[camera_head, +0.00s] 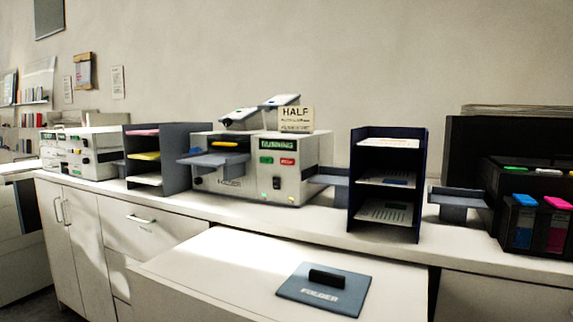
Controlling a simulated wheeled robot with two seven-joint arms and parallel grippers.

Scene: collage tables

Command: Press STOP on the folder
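The folder (240,194) is a pale grey machine in the middle of the long counter. Its display (277,143) reads RUNNING in green. Below the display are a green button (266,160) on the left and a red button (287,162) on the right; their lettering is too small to read. A sign (295,119) reading HALF stands on top. Neither of my grippers is in view.
A blue-grey plate (324,290) marked FOLDER, with a black handle, lies on the nearer white surface. Paper racks stand left (178,160) and right (419,195) of the folder. Another machine (95,150) is far left. Dark units with coloured cartridges (540,225) are at right.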

